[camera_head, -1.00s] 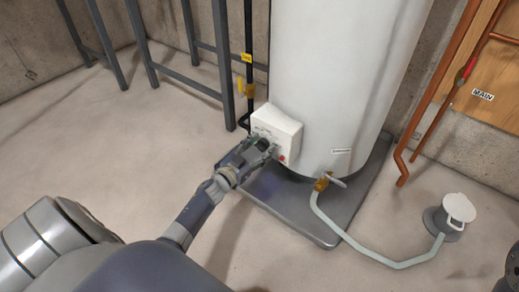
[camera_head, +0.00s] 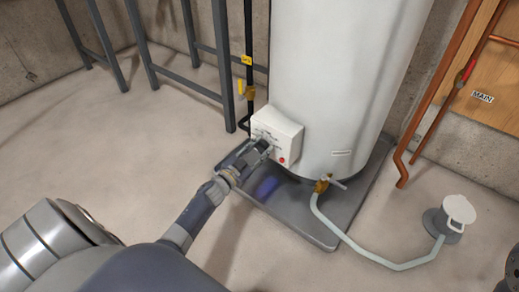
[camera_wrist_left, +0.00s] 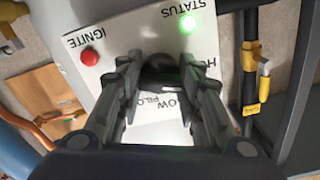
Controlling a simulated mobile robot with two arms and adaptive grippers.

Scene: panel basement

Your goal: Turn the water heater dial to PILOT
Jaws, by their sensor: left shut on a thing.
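The white water heater control box (camera_head: 286,128) sits low on the front of the tall white tank (camera_head: 335,70). My left gripper (camera_head: 261,147) is at the box's front face. In the left wrist view its two fingers stand on either side of the dark dial (camera_wrist_left: 164,64), shut on it. Around the dial I read LOW, PILOT, a partly covered HO label, STATUS beside a lit green light (camera_wrist_left: 187,24), and IGNITE by a red button (camera_wrist_left: 90,57). The fingers hide much of the dial, so I cannot tell its pointer's direction. My right gripper is not in view.
The tank stands on a grey pan (camera_head: 315,230). A brass drain valve (camera_head: 322,184) with a pale hose (camera_head: 370,258) runs to a floor drain (camera_head: 452,216). A black pipe with a yellow-handled valve (camera_head: 241,88) stands left of the box. Copper pipes (camera_head: 405,160) are right.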

